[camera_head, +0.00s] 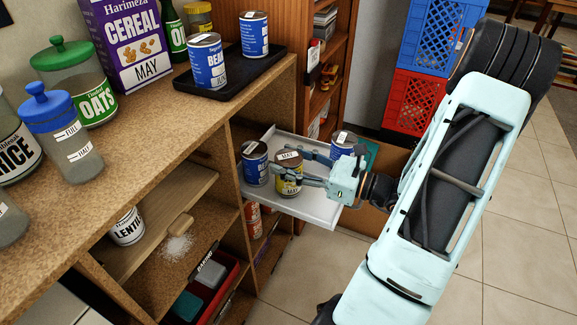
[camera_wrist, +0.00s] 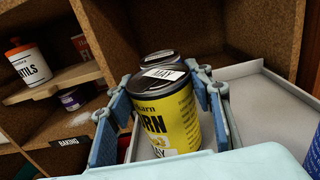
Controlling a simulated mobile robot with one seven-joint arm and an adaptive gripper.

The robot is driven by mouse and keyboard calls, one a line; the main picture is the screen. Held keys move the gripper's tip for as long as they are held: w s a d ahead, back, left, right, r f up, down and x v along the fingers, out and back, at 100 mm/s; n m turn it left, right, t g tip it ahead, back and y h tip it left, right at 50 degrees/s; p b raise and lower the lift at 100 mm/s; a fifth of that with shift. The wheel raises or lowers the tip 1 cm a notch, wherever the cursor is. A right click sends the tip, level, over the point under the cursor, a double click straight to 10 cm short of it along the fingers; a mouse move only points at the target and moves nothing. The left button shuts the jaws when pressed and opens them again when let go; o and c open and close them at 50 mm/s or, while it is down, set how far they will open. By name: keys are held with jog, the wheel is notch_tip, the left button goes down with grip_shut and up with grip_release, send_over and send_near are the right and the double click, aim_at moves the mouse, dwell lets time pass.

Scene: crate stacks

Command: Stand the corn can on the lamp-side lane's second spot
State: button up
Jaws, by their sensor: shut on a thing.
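The yellow corn can (camera_head: 289,185) is between the fingers of my gripper (camera_head: 304,167), which is shut on it. It is over the white pull-out tray (camera_head: 310,212) of the shelf unit; I cannot tell whether its base touches the tray. In the wrist view the corn can (camera_wrist: 168,122) shows its label between the fingers of my gripper (camera_wrist: 160,108), with a "MAY" tag on its lid. A blue can (camera_head: 254,166) stands on the tray to its left, and another blue can (camera_head: 343,145) stands to its right, partly behind my gripper. No lamp is in view.
On the counter (camera_head: 150,133), a black tray (camera_head: 236,78) holds two blue bean cans. Jars and a cereal box (camera_head: 128,45) stand nearby. Red and blue crates (camera_head: 413,103) are stacked behind my arm. In the wrist view, bare tray (camera_wrist: 262,110) shows right of the corn can.

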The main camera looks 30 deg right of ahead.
jog(key=shift+f, duration=0.25)
jog(key=o, duration=1.6)
jog(key=shift+f, duration=0.1)
jog(key=shift+c, duration=0.2)
jog(key=shift+r, duration=0.25)
jog(key=p+v, duration=0.3)
jog(key=v, duration=0.9)
jog(key=shift+f, duration=0.1)
